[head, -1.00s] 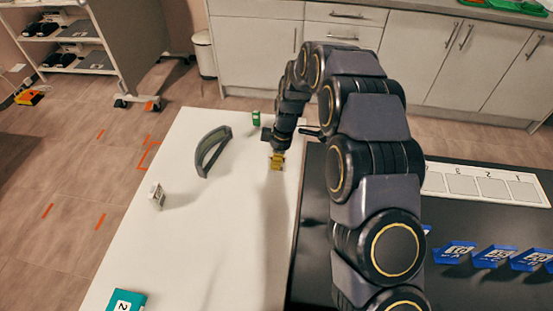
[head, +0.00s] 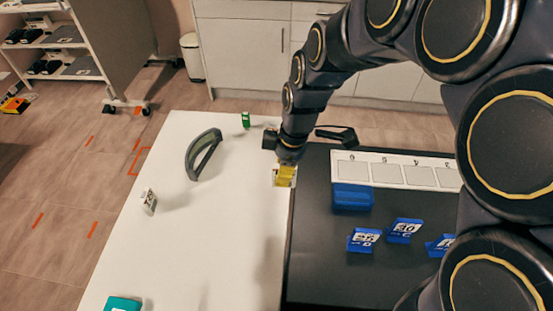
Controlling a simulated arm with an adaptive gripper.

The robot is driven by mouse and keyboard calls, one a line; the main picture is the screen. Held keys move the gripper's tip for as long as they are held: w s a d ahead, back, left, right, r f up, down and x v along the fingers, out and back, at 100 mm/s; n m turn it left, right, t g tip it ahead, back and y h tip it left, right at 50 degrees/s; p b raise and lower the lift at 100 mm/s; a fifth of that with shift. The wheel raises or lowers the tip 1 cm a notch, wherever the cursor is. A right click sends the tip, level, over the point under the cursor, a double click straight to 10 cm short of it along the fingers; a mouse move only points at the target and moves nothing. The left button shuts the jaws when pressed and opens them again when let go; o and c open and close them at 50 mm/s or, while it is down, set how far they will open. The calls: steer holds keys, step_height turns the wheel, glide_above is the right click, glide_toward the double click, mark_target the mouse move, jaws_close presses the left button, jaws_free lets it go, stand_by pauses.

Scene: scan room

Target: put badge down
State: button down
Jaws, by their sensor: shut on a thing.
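My gripper (head: 287,164) is at the end of the dark arm, pointing down near the right edge of the white table top. It is shut on a small yellow badge (head: 284,176) with whitish parts, which shows just below the wrist. The fingers are small and partly hidden. I cannot tell whether the badge touches the table. Blue lettered pieces (head: 364,240) stand tilted on the black surface to the right.
The white table (head: 215,235) is mostly clear. It bears a grey curved visor (head: 203,155), a green item (head: 246,120), a small white item (head: 149,201) and a teal box (head: 123,304). The black surface (head: 325,270) bears a blue block (head: 352,197) and a numbered white strip (head: 395,172).

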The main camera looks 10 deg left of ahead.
steer(key=shift+s+d+r, duration=0.2)
steer(key=shift+s+r, duration=0.1)
steer(key=shift+s, duration=0.25)
steer(key=w+d+f+m+t, duration=0.1)
steer(key=w+d+f+m, duration=0.15)
steer(key=d+m, duration=0.75)
steer(key=w+d+f+m, duration=0.2)
steer(key=d+f+m, duration=0.15)
steer(key=d, duration=1.15)
steer(key=s+d+f+m+h, duration=0.1)
steer(key=s+d+f+m, duration=0.15)
steer(key=d, duration=0.25)
steer(key=s+d+f+m+h, duration=0.1)
steer(key=s+d+m, duration=0.15)
steer(key=d, duration=0.35)
steer(key=shift+t, duration=0.4)
steer(key=w+d+f, duration=0.2)
steer(key=w+f, duration=0.1)
steer(key=w+d+f, duration=0.3)
steer(key=w, duration=0.1)
steer(key=w+d+f, duration=0.3)
steer(key=w, duration=0.1)
steer(key=shift+w+f, duration=0.15)
steer(key=shift+f, duration=0.1)
steer(key=shift+w+d+f, duration=0.15)
steer(key=shift+w+f, duration=0.05)
steer(key=shift+f, duration=1.6)
